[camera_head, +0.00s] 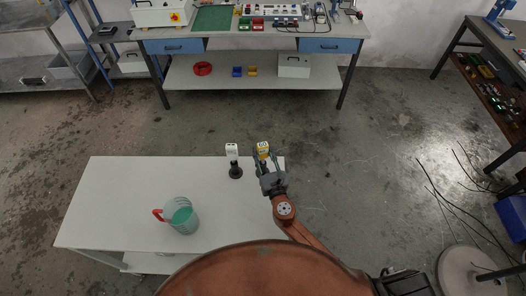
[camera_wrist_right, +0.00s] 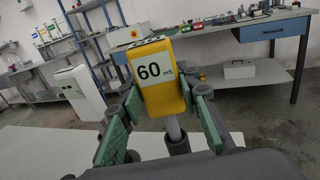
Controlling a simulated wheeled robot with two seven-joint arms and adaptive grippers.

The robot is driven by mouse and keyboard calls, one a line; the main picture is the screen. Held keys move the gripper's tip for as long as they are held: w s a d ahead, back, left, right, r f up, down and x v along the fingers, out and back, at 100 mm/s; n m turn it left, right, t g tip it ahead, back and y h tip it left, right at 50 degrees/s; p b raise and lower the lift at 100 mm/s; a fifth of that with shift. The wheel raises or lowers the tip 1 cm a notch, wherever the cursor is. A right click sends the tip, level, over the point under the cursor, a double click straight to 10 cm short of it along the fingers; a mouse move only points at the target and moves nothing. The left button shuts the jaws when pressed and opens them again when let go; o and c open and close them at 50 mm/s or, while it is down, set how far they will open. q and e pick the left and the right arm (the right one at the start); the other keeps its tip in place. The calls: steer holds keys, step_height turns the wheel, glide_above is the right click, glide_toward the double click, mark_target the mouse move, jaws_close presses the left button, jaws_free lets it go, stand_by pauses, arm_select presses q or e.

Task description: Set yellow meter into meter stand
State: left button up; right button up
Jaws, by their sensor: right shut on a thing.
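The yellow meter (camera_head: 262,147) stands upright between the fingers of my right gripper (camera_head: 265,161), near the right end of the white table. In the right wrist view, the yellow meter (camera_wrist_right: 161,84) shows a "60 mS" label, with the green-padded fingers of my right gripper (camera_wrist_right: 163,112) shut on it. A grey stem runs down from it into a dark cylinder; I cannot tell whether that is a stand. A black stand with a round base (camera_head: 235,172) is just left of the gripper, below a white meter (camera_head: 232,150). My left gripper is not in view.
The white table (camera_head: 120,205) has free room at left and centre. A workbench (camera_head: 230,42) with instruments stands beyond a clear stretch of floor.

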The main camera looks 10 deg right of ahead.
mark_target(263, 145)
steer(key=o, duration=1.3)
steer(key=shift+c, duration=0.2)
steer(key=shift+o, duration=0.7)
steer(key=shift+f, duration=0.1)
steer(key=o, duration=0.5)
step_height(263, 145, up, 6)
steer(key=p, duration=0.6)
